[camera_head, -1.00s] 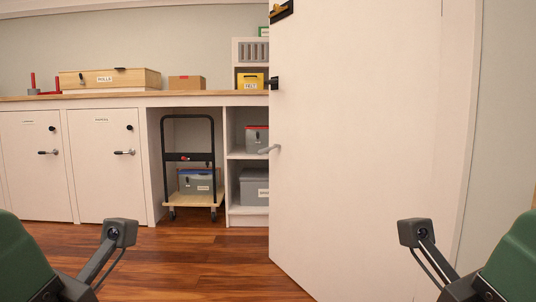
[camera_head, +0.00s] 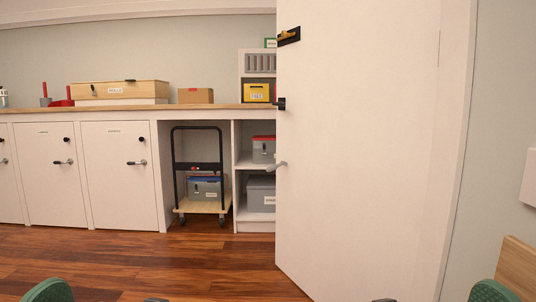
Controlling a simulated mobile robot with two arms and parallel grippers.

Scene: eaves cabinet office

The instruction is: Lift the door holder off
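A tall white door (camera_head: 365,150) stands at the right of the head view, with its free edge toward the cabinets. Near its top left edge is a black bracket with a yellow-orange piece (camera_head: 289,36); it may be the door holder, but it is small and I cannot be sure. A black fitting (camera_head: 280,104) sits lower on the door's edge, and a grey lever handle (camera_head: 277,166) below that. Neither of my grippers shows; only green parts of my arms show at the bottom edge, well below the bracket.
A long counter (camera_head: 200,106) with white cabinets runs along the back wall, bearing a wooden box (camera_head: 120,90) and a cardboard box (camera_head: 195,96). A black-handled trolley (camera_head: 200,203) stands in a bay under it. The wooden floor (camera_head: 150,265) in front is clear.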

